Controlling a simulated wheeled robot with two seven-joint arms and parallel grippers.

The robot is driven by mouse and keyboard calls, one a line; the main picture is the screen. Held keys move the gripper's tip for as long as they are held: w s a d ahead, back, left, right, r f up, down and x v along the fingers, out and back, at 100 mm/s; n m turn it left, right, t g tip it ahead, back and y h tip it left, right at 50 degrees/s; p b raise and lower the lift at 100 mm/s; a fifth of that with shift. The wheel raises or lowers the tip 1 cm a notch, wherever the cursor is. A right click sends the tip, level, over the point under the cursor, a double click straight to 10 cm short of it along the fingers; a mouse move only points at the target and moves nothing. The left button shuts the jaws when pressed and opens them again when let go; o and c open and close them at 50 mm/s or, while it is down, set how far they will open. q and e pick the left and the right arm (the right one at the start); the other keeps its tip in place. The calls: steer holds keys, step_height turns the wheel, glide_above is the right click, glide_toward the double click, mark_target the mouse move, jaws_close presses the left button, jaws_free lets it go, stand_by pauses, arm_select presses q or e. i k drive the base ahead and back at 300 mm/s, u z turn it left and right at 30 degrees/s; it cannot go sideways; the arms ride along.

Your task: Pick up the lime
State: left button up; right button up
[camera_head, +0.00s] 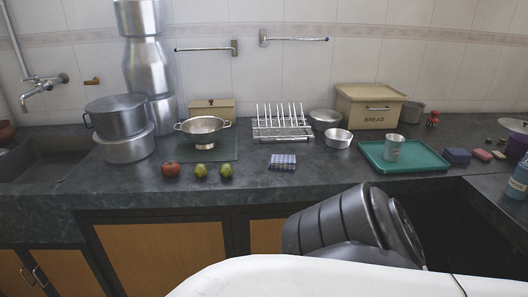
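Two green limes sit on the dark stone counter near its front edge. The left lime (200,170) is beside a red tomato (171,170). The right lime (226,170) is a little apart from it, on the other side from the tomato. Both limes are uncovered from this side. Neither of my grippers shows in the head view, so whether they are open or shut is hidden.
Behind the limes, a colander (202,126) stands on a dark green mat (229,148). Stacked pots (120,149) stand left, a folded checked cloth (282,162) and dish rack (281,133) right. A green tray (431,160) holds a metal cup (393,149). Bare counter (250,180) lies in front.

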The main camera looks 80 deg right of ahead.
mark_target(226, 170)
steer(key=z, duration=2.15)
